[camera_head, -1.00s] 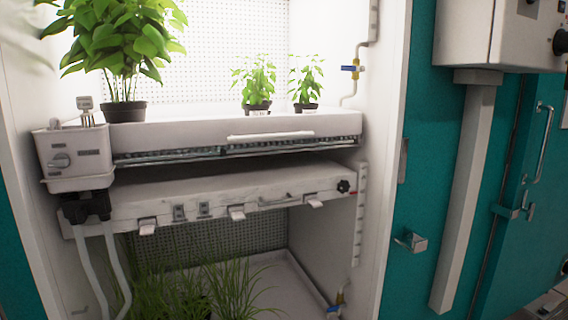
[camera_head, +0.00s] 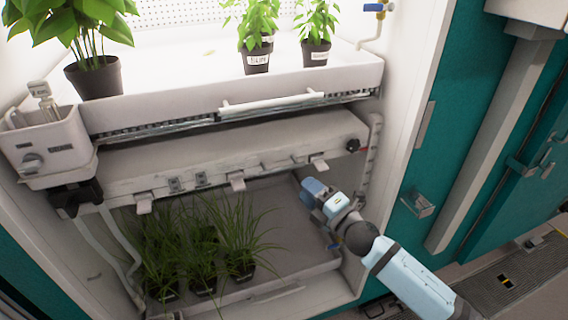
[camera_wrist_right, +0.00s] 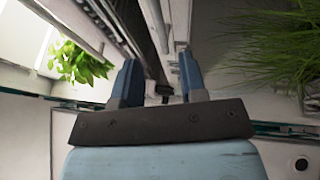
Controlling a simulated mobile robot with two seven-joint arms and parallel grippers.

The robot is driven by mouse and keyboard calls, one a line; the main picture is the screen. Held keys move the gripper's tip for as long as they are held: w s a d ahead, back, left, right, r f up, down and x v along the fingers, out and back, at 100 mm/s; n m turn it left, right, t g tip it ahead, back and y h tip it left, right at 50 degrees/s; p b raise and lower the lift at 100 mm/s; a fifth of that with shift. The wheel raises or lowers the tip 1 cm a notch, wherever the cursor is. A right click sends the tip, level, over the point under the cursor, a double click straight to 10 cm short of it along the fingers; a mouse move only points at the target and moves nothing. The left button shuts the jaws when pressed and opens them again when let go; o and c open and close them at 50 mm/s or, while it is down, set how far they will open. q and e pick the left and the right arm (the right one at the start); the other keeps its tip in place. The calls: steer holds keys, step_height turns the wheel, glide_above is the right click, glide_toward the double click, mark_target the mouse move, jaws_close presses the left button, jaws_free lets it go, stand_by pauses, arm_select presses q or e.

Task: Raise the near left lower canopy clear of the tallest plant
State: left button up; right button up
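The lower canopy (camera_head: 225,148) is a white panel under the upper tray in the head view, with several clips along its front edge. A black knob (camera_head: 352,145) sits at its right end. Grassy plants (camera_head: 200,240) stand in dark pots below it; the leaf tips of the tallest come close to its underside. My right gripper (camera_head: 309,188) is below the canopy's right part, right of the plants. In the right wrist view its two blue fingers (camera_wrist_right: 159,72) are apart, with a small dark part visible beyond the gap. My left gripper is not in view.
The upper tray (camera_head: 235,105) carries potted leafy plants and has a white front handle (camera_head: 272,103). A white control box (camera_head: 50,145) with hoses hangs at its left. The chamber's right wall (camera_head: 405,110) stands close to my right arm. The lower tray's right part is bare.

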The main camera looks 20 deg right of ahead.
mark_target(284, 168)
steer(key=x, duration=0.9)
steer(key=shift+w+p, duration=0.2)
steer(key=shift+p, duration=0.1)
jaws_close()
